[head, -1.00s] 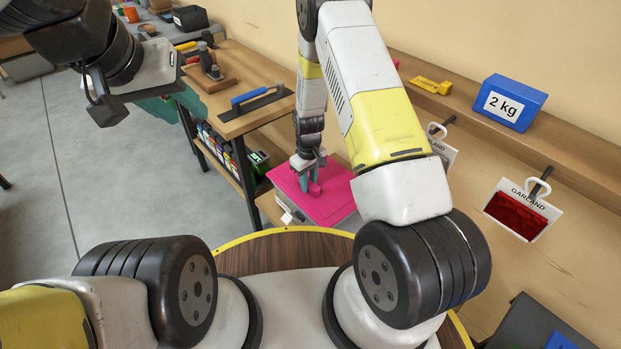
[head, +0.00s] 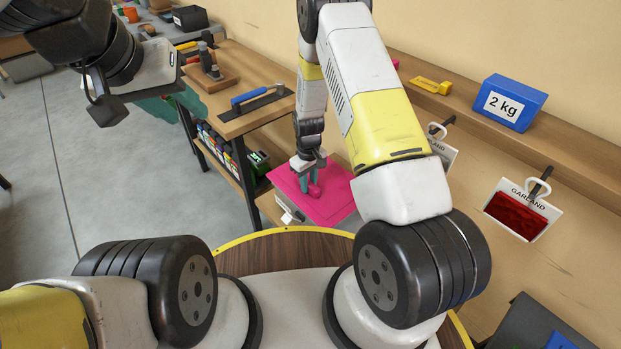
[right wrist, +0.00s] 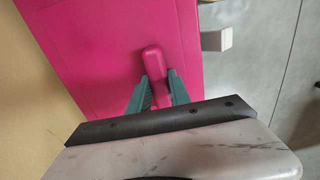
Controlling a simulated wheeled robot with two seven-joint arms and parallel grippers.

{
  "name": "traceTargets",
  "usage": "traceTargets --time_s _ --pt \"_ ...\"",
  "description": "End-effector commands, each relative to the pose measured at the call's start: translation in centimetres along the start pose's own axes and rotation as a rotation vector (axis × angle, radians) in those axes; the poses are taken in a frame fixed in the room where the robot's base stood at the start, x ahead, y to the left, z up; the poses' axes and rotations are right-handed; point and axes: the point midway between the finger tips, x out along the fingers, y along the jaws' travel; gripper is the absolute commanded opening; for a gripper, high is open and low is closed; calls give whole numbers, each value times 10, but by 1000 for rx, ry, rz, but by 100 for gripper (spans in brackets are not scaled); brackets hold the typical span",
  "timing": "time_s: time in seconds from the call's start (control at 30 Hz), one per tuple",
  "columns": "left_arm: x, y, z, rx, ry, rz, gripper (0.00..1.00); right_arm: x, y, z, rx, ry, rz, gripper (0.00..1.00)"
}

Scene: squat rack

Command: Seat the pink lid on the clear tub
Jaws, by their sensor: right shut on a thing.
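The pink lid (head: 338,199) is a flat rectangular sheet with a raised pink handle, beyond the round wooden top. My right gripper (head: 312,182) points down at it, its teal fingers on either side of the handle. The right wrist view shows the right gripper (right wrist: 160,92) shut on the handle of the lid (right wrist: 105,45). A pale piece (head: 290,214) shows under the lid's near left edge, likely part of the tub. The lid hides the rest, so I cannot tell whether it sits flush.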

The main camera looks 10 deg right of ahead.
Motion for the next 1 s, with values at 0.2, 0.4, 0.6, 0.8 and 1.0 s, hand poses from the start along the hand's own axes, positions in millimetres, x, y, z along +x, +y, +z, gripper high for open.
traceTargets --time_s 0.2,0.4,0.6,0.8,1.0 --pt "0 0 0 0 0 0 36 3 0 0 0 0 0 25" --pt "0 0 0 0 0 0 36 3 0 0 0 0 0 49" --pt "0 0 0 0 0 0 36 3 0 0 0 0 0 49" --pt "0 0 0 0 0 0 36 -16 0 -1 -1 3 1 49" --pt "0 0 0 0 0 0 36 -51 0 -1 0 2 1 49"
